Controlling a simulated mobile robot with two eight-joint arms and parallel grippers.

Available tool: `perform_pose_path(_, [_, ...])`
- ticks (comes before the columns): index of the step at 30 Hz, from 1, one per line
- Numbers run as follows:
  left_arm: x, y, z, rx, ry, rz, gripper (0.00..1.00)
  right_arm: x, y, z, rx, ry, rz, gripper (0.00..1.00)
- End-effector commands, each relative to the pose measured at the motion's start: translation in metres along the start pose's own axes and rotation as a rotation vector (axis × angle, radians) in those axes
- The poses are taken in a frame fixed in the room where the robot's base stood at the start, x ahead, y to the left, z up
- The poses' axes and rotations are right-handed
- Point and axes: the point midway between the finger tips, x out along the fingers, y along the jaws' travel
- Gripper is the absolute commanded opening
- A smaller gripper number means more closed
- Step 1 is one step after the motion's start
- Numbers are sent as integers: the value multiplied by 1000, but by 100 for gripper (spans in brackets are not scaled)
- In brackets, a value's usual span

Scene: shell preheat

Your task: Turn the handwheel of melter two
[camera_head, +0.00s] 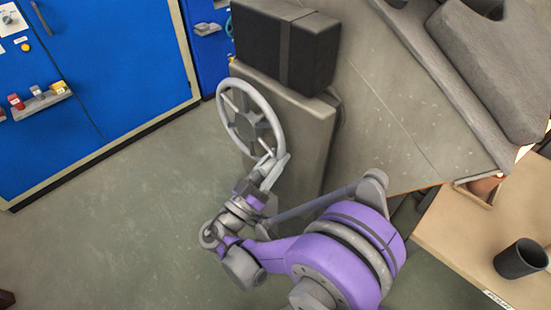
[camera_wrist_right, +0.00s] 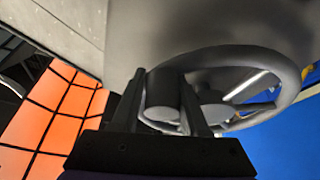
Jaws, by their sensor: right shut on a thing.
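The grey handwheel (camera_head: 224,107) stands on the side of the grey melter housing (camera_head: 309,140), its round rim and spokes facing left in the head view. My right gripper (camera_head: 268,168) is at the lower edge of the rim and is shut on it. In the right wrist view, the two dark fingers (camera_wrist_right: 165,105) stand on either side of a thick grey part of the wheel, and the handwheel's rim (camera_wrist_right: 290,75) curves away to the right. Part of the wheel is hidden behind the fingers. My left gripper is not in view.
A black box (camera_head: 262,45) sits on top of the housing. Blue cabinets (camera_head: 120,60) stand at the back left, with a small shelf of items (camera_head: 42,103). A table (camera_head: 460,225) with a dark cup (camera_head: 521,259) is at the right.

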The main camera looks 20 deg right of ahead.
Motion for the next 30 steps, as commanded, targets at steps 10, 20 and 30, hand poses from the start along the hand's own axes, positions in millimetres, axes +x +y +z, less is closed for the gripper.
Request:
perform_pose_path(10, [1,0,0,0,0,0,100,-1,-5,-1,12,4,-4,0])
perform_pose_path(20, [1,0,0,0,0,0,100,-1,-4,-1,11,4,-2,69])
perform_pose_path(30, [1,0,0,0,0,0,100,-11,-3,-1,12,3,-1,69])
